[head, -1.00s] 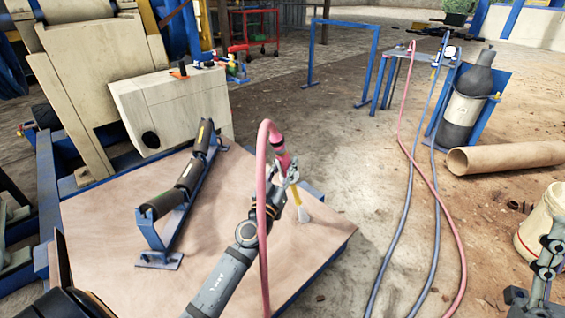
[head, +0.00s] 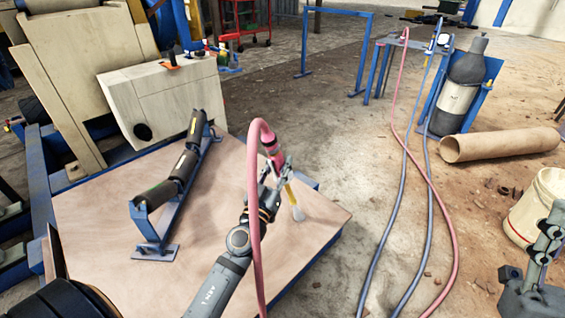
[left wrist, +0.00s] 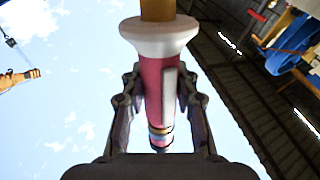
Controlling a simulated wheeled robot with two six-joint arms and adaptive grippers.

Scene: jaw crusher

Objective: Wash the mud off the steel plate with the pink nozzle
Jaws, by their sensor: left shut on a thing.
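The pink nozzle (head: 271,148) has a pink hose (head: 254,205) looping up and over into it. Its yellow tube (head: 290,194) points down over the tan tabletop (head: 225,235), and a pale whitish patch shows at its end; I cannot tell whether that is a tip or spray. My left gripper (head: 275,172) is shut around the nozzle. In the left wrist view the nozzle's pink body (left wrist: 155,88) sits between both fingers, below a white collar. A steel plate with mud cannot be clearly told apart. My right gripper (head: 545,240) is partly cut off at the lower right.
A black roller set on a blue frame (head: 155,240) stands on the tabletop. A pale box (head: 165,95) is behind it. Two blue-grey hoses and a pink one cross the floor at right.

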